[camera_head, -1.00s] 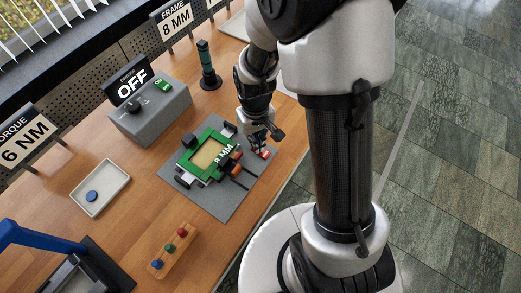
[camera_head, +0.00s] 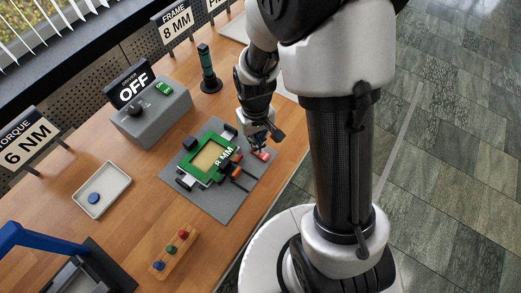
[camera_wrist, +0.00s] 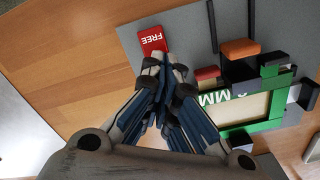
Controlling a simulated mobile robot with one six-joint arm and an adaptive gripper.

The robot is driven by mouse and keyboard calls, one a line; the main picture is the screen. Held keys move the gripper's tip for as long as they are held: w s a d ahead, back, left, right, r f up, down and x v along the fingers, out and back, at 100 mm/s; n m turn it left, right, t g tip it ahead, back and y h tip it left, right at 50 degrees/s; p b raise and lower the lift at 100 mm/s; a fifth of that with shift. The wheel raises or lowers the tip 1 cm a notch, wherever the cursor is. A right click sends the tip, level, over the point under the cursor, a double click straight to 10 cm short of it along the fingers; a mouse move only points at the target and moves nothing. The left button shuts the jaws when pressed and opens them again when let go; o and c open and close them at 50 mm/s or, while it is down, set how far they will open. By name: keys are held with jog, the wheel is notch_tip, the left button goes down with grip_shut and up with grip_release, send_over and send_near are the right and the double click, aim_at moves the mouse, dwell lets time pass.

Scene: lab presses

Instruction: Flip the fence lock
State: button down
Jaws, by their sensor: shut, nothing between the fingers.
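A red tab marked FREE (camera_wrist: 152,38) lies at the edge of the grey plate in the wrist view; it also shows in the head view (camera_head: 262,155). It appears to be the fence lock. My gripper (camera_wrist: 164,62) is shut and empty, its fingertips just beside the tab's near edge. I cannot tell whether they touch it. In the head view my gripper (camera_head: 257,149) points down over the right side of the fixture. A green frame marked 8 MM (camera_head: 203,174) sits on the grey plate (camera_head: 222,208), with black and orange blocks (camera_head: 235,170) beside it.
A grey driver box (camera_head: 160,118) with an OFF sign stands behind the fixture. Bare wood lies left of the fixture.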

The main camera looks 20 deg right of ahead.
jog(key=shift+r+p, duration=1.8)
jog(key=shift+r, duration=0.7)
jog(key=s+r+t, duration=0.1)
jog(key=s+r, duration=0.1)
jog(key=r, duration=0.5)
jog(key=s+r+t, duration=0.1)
jog(key=s+r, duration=0.2)
jog(key=r, duration=0.5)
jog(key=s+r+m+t, duration=0.1)
jog(key=s+r+t, duration=0.1)
jog(key=s+r, duration=0.6)
jog(key=shift+s+t, duration=0.3)
jog(key=shift+s, duration=0.75)
jog(key=shift+w, duration=0.1)
